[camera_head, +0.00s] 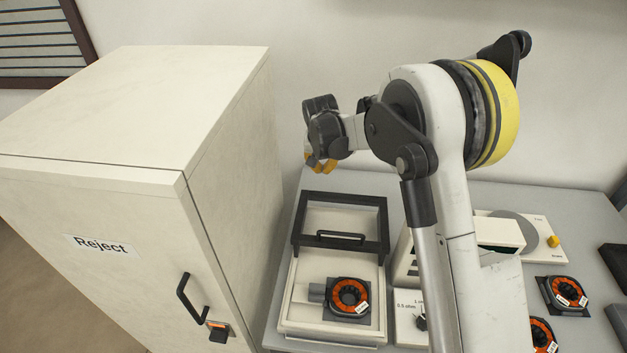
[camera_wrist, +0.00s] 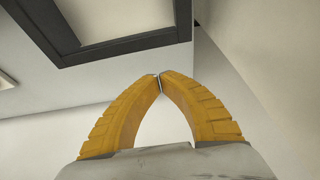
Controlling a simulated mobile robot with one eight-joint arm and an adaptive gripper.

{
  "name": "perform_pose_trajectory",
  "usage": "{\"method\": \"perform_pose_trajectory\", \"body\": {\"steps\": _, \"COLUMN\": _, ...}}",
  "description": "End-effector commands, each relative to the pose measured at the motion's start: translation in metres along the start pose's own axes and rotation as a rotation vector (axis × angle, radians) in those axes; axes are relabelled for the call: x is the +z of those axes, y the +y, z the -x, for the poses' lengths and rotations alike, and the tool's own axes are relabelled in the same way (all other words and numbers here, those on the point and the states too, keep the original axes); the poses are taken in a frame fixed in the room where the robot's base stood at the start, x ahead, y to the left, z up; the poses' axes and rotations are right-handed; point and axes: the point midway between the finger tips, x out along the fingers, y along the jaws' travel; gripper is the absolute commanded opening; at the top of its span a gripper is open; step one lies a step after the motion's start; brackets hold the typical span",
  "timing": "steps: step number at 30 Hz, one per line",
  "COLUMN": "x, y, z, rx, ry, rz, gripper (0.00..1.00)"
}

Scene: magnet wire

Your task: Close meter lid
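The meter lid (camera_head: 383,228) is a dark frame with a clear pane and a black handle (camera_head: 340,238). It stands raised at the back of the white meter box (camera_head: 283,318). An orange wound coil (camera_head: 349,295) on a dark holder sits inside the box. My gripper (camera_head: 320,165) is up behind and above the lid, near the wall, apart from it. In the wrist view the yellow fingers (camera_wrist: 160,76) meet at their tips with nothing between them. Part of a dark frame, seemingly the lid, (camera_wrist: 125,44) shows at the top left there.
A white Reject cabinet (camera_head: 230,200) stands close on the left. Right of the meter box are a labelled instrument (camera_head: 408,305), partly behind my arm, and another device with a yellow knob (camera_head: 553,241). More coils (camera_head: 566,293) lie at the right. The wall is close behind.

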Motion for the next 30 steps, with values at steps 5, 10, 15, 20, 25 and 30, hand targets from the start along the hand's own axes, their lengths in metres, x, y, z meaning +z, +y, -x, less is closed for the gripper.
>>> {"method": "perform_pose_trajectory", "body": {"steps": 5, "x": 0.001, "y": 0.000, "z": -0.021, "rx": 0.001, "ry": -0.001, "rz": -0.001, "gripper": 0.00}}
{"method": "perform_pose_trajectory", "body": {"steps": 10, "x": 0.001, "y": 0.000, "z": -0.057, "rx": 0.001, "ry": 0.000, "rz": -0.001, "gripper": 0.00}}
{"method": "perform_pose_trajectory", "body": {"steps": 15, "x": 0.001, "y": 0.000, "z": -0.094, "rx": 0.001, "ry": 0.000, "rz": 0.000, "gripper": 0.00}}
{"method": "perform_pose_trajectory", "body": {"steps": 20, "x": 0.017, "y": 0.000, "z": -0.097, "rx": 0.000, "ry": 0.000, "rz": 0.001, "gripper": 0.00}}
{"method": "perform_pose_trajectory", "body": {"steps": 25, "x": 0.033, "y": 0.000, "z": -0.089, "rx": 0.000, "ry": 0.000, "rz": 0.000, "gripper": 0.00}}
{"method": "perform_pose_trajectory", "body": {"steps": 30, "x": 0.038, "y": 0.000, "z": -0.087, "rx": 0.000, "ry": 0.000, "rz": 0.000, "gripper": 0.00}}
